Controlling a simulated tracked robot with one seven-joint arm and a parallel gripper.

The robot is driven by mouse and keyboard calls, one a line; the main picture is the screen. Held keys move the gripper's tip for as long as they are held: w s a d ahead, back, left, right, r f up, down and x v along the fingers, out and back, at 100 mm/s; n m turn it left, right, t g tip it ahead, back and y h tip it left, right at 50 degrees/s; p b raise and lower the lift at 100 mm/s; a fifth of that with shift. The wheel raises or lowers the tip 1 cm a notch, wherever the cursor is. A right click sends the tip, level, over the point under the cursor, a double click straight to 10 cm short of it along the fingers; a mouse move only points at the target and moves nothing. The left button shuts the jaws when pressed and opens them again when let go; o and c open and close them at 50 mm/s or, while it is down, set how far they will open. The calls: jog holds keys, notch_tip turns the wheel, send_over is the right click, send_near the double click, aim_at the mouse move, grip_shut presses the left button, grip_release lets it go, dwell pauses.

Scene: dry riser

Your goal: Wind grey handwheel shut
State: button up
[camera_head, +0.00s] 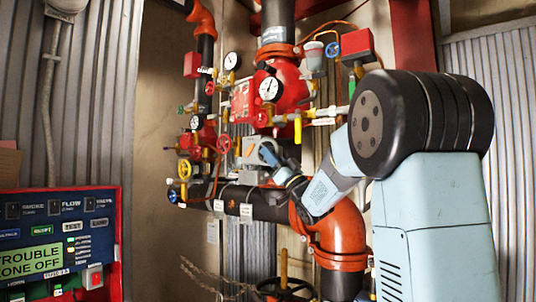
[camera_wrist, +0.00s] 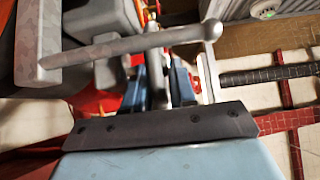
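In the wrist view a grey bar (camera_wrist: 130,46) with a rounded end crosses just beyond my gripper (camera_wrist: 158,75). It belongs to a grey fitting; I cannot tell whether it is the grey handwheel. My blue fingers stand apart with a grey upright part between them; whether they press on it is unclear. In the head view my gripper (camera_head: 270,158) is at a grey box-like housing (camera_head: 252,150) above the black pipe, and my wrist hides part of it. A dark handwheel (camera_head: 285,291) with a yellowish stem is low in the picture, cut by the bottom edge.
A black pipe (camera_head: 240,200) runs below into an orange elbow (camera_head: 340,235). An alarm panel (camera_head: 60,240) stands at the lower left. Corrugated wall lies behind at both sides.

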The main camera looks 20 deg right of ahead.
jog(key=shift+w+a+r, duration=0.25)
jog(key=shift+w+r, duration=0.1)
jog(key=shift+r, duration=0.05)
jog(key=shift+c, duration=0.3)
grip_shut()
jog(key=shift+f, duration=0.1)
